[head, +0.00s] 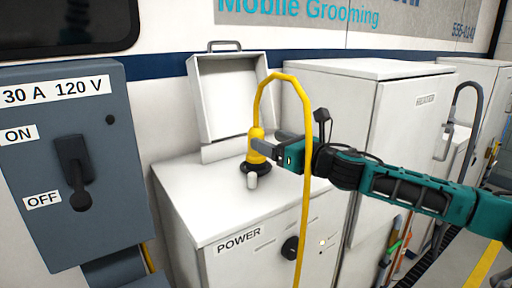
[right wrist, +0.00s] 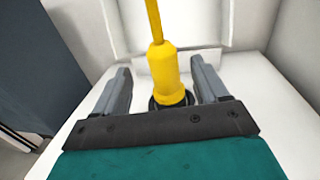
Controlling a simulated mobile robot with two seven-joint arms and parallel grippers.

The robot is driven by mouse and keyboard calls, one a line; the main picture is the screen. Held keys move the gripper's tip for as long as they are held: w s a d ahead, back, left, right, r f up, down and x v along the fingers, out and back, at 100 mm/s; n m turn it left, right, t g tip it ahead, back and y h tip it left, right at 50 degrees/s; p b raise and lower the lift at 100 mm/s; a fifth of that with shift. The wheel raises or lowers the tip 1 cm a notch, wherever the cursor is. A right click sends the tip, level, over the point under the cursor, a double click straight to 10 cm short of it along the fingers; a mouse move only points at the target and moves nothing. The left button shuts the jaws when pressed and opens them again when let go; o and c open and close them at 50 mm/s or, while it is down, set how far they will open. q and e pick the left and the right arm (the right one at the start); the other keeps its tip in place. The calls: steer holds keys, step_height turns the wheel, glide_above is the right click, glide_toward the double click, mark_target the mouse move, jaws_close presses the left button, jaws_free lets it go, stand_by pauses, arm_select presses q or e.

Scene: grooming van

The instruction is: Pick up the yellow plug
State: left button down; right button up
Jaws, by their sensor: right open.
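The yellow plug (head: 256,142) stands upright in a dark round base on top of the white power cabinet (head: 220,207). Its yellow cable arches up from it and hangs down in front of the cabinet. In the right wrist view the plug (right wrist: 163,76) is between the two fingers of my right gripper (right wrist: 160,88), with a gap on each side. My right gripper (head: 264,143) is open at the plug, coming in from the right in the head view. My left gripper is not in view.
An open lid (head: 229,100) stands up behind the plug. A grey switch box (head: 60,165) is at left and the heater cabinet (head: 400,140) at right. The yellow cable (head: 305,190) passes beside my right gripper.

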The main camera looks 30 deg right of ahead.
mark_target(262, 136)
steer(key=shift+w+a, duration=0.2)
steer(key=shift+w, duration=0.4)
steer(key=shift+w+r+p, duration=0.15)
steer(key=shift+w+p, duration=0.35)
steer(key=w+p, duration=0.1)
steer(key=w, duration=0.2)
steer(key=shift+w+a+f, duration=0.15)
steer(key=shift+w+f, duration=0.1)
steer(key=shift+w, duration=0.3)
steer(key=shift+c, duration=0.4)
steer(key=c, duration=1.1)
steer(key=shift+c, duration=0.2)
steer(key=shift+r, duration=0.1)
